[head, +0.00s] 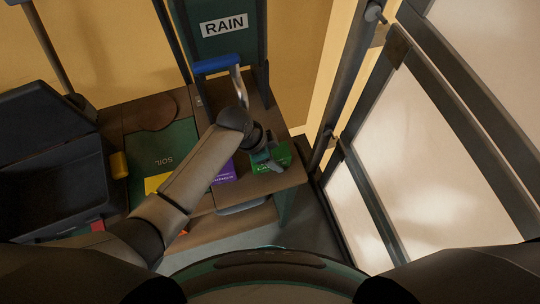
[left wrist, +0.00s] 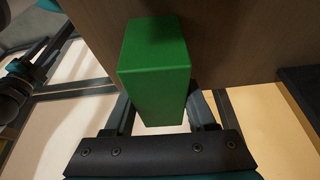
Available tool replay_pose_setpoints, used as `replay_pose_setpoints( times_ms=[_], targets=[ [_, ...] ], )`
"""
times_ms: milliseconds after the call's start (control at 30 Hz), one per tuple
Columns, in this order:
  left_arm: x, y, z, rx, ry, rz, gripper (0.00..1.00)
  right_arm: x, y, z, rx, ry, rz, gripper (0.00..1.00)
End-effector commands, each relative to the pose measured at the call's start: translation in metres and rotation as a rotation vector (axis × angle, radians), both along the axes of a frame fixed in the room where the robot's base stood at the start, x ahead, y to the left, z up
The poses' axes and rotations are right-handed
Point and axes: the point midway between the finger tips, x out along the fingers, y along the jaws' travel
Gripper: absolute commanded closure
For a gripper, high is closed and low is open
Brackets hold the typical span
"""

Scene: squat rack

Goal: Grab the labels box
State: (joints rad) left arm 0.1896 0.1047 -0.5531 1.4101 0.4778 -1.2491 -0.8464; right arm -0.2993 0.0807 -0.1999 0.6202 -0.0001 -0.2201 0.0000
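The labels box is the green box (head: 283,155) on the right end of the wooden bench, its lettering partly covered by my gripper. In the left wrist view the green box (left wrist: 155,75) stands out plain green, in line with the space between my fingers. My left gripper (head: 266,158) reaches over the bench at the box. In the left wrist view its fingers (left wrist: 164,112) are apart, one on each side of the box's near end, with a slight gap showing at the right. Whether they touch the box is hard to tell. My right gripper is not in view.
A purple box (head: 225,174) lies just left of the green one. A yellow box (head: 157,184) and a green SOIL panel (head: 160,160) are further left. A dark open case (head: 48,150) is far left, and a metal-framed panel (head: 440,130) is at right.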

Motion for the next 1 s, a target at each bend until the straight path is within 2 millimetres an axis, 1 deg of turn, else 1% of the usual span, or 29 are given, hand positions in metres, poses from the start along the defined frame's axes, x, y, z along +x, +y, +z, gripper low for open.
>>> replay_pose_setpoints(
  times_ms=[33, 67, 467, 867, 967, 1000],
  targets=[
    [0.0, 0.0, 0.0, 0.0, 0.0, 0.0, 0.52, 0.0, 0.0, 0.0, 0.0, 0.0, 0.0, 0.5],
    [0.0, 0.0, 0.0, 0.0, 0.0, 0.0, 0.55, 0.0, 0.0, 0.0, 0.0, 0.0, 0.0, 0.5],
    [0.0, 0.0, 0.0, 0.0, 0.001, 0.0, 1.0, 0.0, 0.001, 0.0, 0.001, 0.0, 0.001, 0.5],
    [0.0, 0.0, 0.002, -0.001, 0.001, 0.0, 1.0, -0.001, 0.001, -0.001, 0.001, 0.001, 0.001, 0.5],
    [0.0, -0.001, 0.006, -0.003, -0.001, 0.001, 1.0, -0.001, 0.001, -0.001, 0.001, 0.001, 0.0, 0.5],
    [0.001, 0.0, 0.012, -0.002, -0.001, 0.0, 1.0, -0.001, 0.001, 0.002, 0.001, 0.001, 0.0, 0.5]
  ],
)
